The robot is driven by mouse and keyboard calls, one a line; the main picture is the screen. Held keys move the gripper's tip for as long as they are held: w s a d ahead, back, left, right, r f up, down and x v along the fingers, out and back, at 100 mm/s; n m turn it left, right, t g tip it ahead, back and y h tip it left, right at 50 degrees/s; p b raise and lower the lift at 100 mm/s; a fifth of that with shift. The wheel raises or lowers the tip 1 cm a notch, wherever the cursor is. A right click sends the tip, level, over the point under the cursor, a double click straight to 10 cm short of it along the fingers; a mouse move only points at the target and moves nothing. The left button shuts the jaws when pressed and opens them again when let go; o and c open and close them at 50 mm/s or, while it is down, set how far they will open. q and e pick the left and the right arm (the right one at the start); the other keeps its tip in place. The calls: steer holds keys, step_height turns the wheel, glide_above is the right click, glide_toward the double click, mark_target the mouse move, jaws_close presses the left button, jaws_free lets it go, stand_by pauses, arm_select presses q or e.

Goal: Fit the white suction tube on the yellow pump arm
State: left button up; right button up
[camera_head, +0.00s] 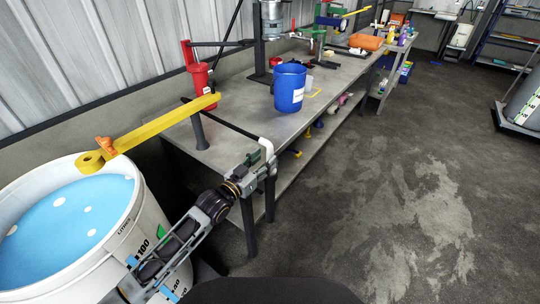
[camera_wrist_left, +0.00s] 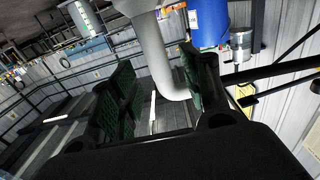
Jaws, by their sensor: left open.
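The yellow pump arm (camera_head: 160,124) slants over the white drum (camera_head: 140,232) of blue liquid, with an orange clamp (camera_head: 106,147) near its ring end. The white suction tube (camera_head: 267,146) shows its bent end by the front edge of the workbench. In the left wrist view the tube (camera_wrist_left: 150,45) runs down from the top and bends to the right between my fingers. My left gripper (camera_head: 261,165) is at the tube, its green-padded fingers (camera_wrist_left: 155,92) apart on either side of it. The right finger looks close to the bend; I cannot tell whether it touches. My right gripper is out of view.
A black bar (camera_head: 232,126) runs from a dark post (camera_head: 199,130) toward the tube's bend. A blue bucket (camera_head: 289,88) and a red container (camera_head: 200,80) stand on the workbench (camera_head: 243,113). The floor (camera_head: 400,200) at the right is clear.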

mark_target(268, 156)
arm_select(q)
steer(key=shift+x, duration=2.05)
jaws_close()
steer(key=shift+r, duration=0.15)
